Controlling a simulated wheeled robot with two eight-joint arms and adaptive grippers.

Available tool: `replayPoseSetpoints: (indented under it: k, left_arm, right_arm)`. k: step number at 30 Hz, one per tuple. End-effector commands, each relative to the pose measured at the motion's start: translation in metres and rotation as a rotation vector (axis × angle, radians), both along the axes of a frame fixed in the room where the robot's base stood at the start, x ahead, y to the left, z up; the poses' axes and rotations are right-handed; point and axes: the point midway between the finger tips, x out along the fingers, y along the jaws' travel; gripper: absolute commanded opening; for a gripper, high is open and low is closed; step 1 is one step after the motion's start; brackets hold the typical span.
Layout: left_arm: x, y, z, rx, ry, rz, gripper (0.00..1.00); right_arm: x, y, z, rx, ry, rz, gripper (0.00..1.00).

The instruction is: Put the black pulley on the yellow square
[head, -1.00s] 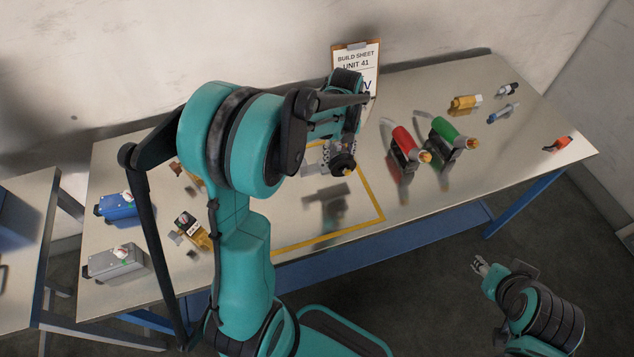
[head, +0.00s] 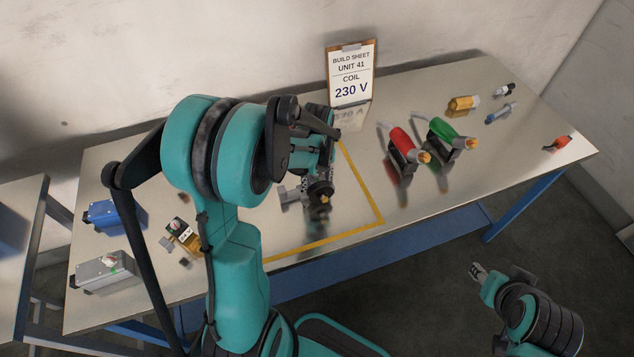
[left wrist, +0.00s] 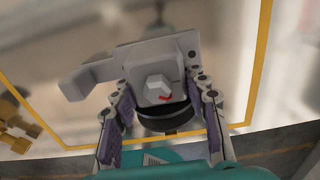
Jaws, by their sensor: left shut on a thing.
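My left gripper (head: 318,178) is shut on a part with a black round body and a grey bracket (left wrist: 135,65). No other thing here looks like the black pulley, but its full shape is partly hidden by my fingers. In the left wrist view my fingers (left wrist: 163,115) stand on either side of its black body, and a pale hub with a red mark faces the camera. The yellow square (head: 366,190) is an outline on the metal table. The part is low over the inside of it; I cannot tell if it touches. My right gripper (head: 478,270) is off the table's front.
A red part (head: 401,140) and a green part (head: 446,130) stand right of the square. A build sheet (head: 351,75) stands behind it. A blue box (head: 103,213), a grey box (head: 103,272) and a brass part (head: 184,238) are at left. Small parts lie at the far right.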

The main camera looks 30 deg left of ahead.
Motion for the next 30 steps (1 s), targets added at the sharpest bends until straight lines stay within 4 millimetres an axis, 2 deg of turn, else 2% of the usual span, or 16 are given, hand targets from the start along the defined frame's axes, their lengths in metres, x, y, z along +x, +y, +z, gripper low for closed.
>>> replayPoseSetpoints:
  k: [4,5,7,16,20,30]
  left_arm:
    - [0.0,0.0,-0.003,0.0,0.0,0.0,0.0]
    - [0.0,0.0,-0.004,0.0,0.0,0.0,0.47]
    - [0.0,0.0,-0.003,0.0,0.0,0.0,0.65]
    - [0.0,0.0,-0.002,0.0,0.0,0.0,0.65]
    - [0.0,0.0,0.008,0.0,0.0,0.0,0.65]
    - [0.0,0.0,0.081,0.0,0.0,0.0,0.65]
  right_arm:
    - [0.0,0.0,-0.003,0.0,0.0,0.0,0.4]
    - [0.0,0.0,-0.003,0.0,0.0,0.0,0.4]
    - [0.0,0.0,-0.002,0.0,0.0,0.0,0.4]
    - [0.0,0.0,-0.002,0.0,0.0,0.0,0.4]
    - [0.0,0.0,0.004,0.0,0.0,0.0,0.4]
    - [0.0,0.0,0.029,0.0,0.0,0.0,0.4]
